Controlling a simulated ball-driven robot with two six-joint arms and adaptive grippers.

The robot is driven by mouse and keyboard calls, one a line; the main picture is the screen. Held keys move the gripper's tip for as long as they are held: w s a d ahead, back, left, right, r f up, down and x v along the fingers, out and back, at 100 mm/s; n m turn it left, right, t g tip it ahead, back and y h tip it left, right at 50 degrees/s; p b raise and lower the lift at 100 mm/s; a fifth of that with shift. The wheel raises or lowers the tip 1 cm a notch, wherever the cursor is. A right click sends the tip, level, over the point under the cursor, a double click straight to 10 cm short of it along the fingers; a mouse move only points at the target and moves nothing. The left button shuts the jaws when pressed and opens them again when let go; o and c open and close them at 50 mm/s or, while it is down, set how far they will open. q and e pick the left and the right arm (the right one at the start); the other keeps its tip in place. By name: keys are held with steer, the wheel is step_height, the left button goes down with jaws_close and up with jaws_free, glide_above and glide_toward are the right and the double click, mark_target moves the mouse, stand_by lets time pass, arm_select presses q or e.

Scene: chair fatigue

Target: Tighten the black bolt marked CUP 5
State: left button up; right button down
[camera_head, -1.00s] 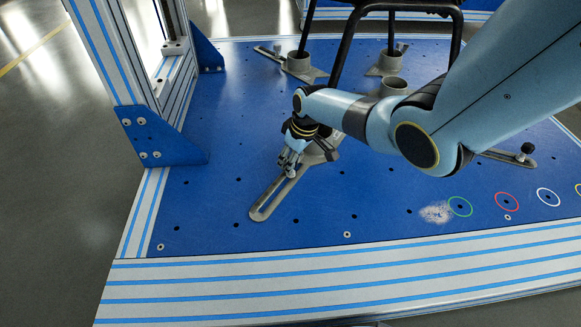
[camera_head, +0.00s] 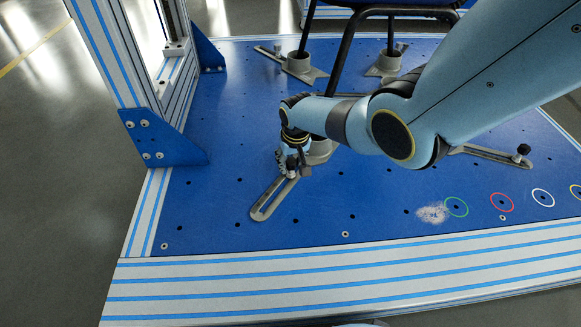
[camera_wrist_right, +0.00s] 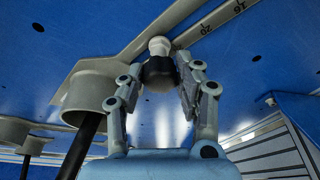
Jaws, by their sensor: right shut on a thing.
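My right gripper (camera_head: 288,171) is over the inner part of a grey slotted bar (camera_head: 270,201) on the blue platform. In the right wrist view, its two fingers (camera_wrist_right: 168,72) are shut on a black bolt head (camera_wrist_right: 158,74), one finger on each side. A pale round part (camera_wrist_right: 160,46) shows beyond the head, at the bar's slot. A grey cup (camera_wrist_right: 90,92) with a black chair leg in it stands beside the bolt. In the head view the gripper hides the bolt. No CUP 5 mark is legible. My left gripper is not in view.
Other grey cups (camera_head: 298,64) hold chair legs at the back. Another slotted bar with a black knob (camera_head: 524,150) lies at the right. A blue corner bracket (camera_head: 160,137) and frame post stand at the left.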

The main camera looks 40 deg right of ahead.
steer(key=shift+m, duration=0.3)
steer(key=m, duration=0.4)
steer(key=shift+a+g+h, duration=0.1)
steer(key=shift+g+h, duration=0.2)
steer(key=shift+h, duration=0.1)
steer(key=c, duration=0.9)
jaws_free()
steer(key=n, duration=0.2)
steer(key=shift+n, duration=0.4)
steer(key=shift+n+y, duration=0.4)
steer(key=shift+n, duration=0.3)
